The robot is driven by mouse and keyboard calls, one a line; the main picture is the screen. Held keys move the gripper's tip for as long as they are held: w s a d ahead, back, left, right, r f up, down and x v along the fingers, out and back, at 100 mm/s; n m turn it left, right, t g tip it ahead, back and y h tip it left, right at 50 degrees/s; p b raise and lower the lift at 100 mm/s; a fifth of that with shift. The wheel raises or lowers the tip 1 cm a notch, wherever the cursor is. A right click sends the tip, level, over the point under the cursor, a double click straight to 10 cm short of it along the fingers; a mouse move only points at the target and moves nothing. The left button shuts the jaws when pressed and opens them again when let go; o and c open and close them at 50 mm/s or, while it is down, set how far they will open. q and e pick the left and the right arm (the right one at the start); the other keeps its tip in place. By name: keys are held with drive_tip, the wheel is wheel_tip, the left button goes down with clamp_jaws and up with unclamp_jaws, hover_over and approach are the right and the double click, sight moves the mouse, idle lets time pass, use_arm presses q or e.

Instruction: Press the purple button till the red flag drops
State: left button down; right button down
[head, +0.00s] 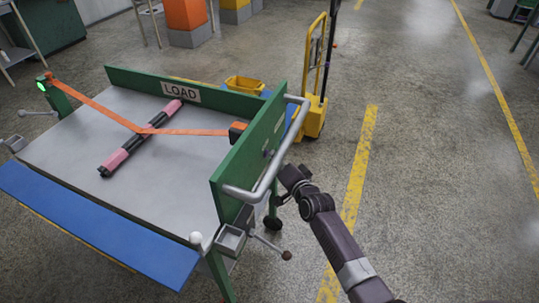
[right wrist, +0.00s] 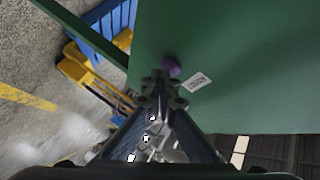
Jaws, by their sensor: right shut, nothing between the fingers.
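The purple button (right wrist: 171,67) is a small round knob on the green panel, seen in the right wrist view beside a small white label. My right gripper (right wrist: 161,88) is shut and empty, and its fingertips point at the panel just below the button in that view. The tips overlap the button's lower edge; I cannot tell whether they touch it. In the head view my right gripper (head: 285,174) is by the outer side of the green end panel (head: 248,150), close to the grey handrail. I make out no red flag. My left gripper is out of view.
The grey handrail (head: 262,185) loops out from the panel near my right arm. A pink and black roller (head: 125,153) lies on the cart's grey deck (head: 75,140) under an orange strap (head: 105,112). A yellow hand truck (head: 313,115) stands behind. The floor at right is clear.

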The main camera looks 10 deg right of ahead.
idle(0.8)
drive_tip(key=shift+s+d, duration=0.55)
drive_tip(key=shift+d, duration=0.2)
drive_tip(key=shift+s+d+p, duration=0.3)
drive_tip(key=shift+s+d, duration=0.4)
drive_tip(key=shift+d, duration=0.35)
drive_tip(key=shift+s+d+p, duration=0.25)
drive_tip(key=shift+s+d, duration=0.45)
drive_tip(key=shift+d, duration=0.35)
drive_tip(key=s+d+f+n+g+h, duration=0.1)
drive_tip(key=s+f+n+g, duration=0.1)
drive_tip(key=s+f, duration=0.65)
drive_tip(key=s+f+n+g, duration=0.1)
drive_tip(key=s+f+g, duration=0.35)
drive_tip(key=f, duration=0.75)
drive_tip(key=s+d+f+n+h, duration=0.1)
drive_tip(key=s+f+n, duration=0.1)
drive_tip(key=s+f, duration=0.8)
drive_tip(key=s+f+n+g, duration=0.2)
drive_tip(key=s+f, duration=0.3)
drive_tip(key=s, duration=0.6)
drive_tip(key=s+f+n+g, duration=0.2)
drive_tip(key=s+f, duration=0.3)
drive_tip(key=s, duration=0.7)
drive_tip(key=s+f+n+g+h, duration=0.1)
drive_tip(key=s+f, duration=0.4)
drive_tip(key=s, duration=0.7)
drive_tip(key=shift+s+f+n+g, duration=0.25)
drive_tip(key=shift+f+n+g, duration=0.15)
drive_tip(key=shift+n+g, duration=0.7)
